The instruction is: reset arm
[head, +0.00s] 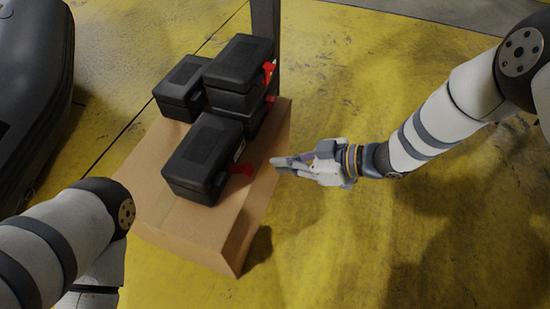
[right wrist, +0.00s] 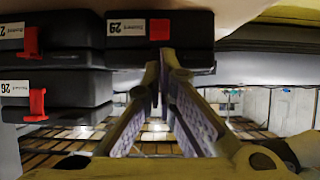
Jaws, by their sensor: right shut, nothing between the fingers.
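My right gripper (head: 281,162) is shut and empty. Its fingertips are beside the right edge of a cardboard box (head: 190,225), close to the nearest black case (head: 203,155), which has a red latch. In the right wrist view the closed fingers (right wrist: 160,62) meet in front of a black case labelled 29 (right wrist: 188,38); I cannot tell whether they touch it. My right arm reaches in from the right. My left arm shows at the lower left, but its gripper is outside the view.
More black cases are stacked on the box behind the nearest one, including an upper case (head: 238,62) and a left case (head: 182,88). A grey post (head: 266,20) stands behind them. A dark inflatable boat (head: 35,90) lies at the left. The yellow floor (head: 400,240) at right is clear.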

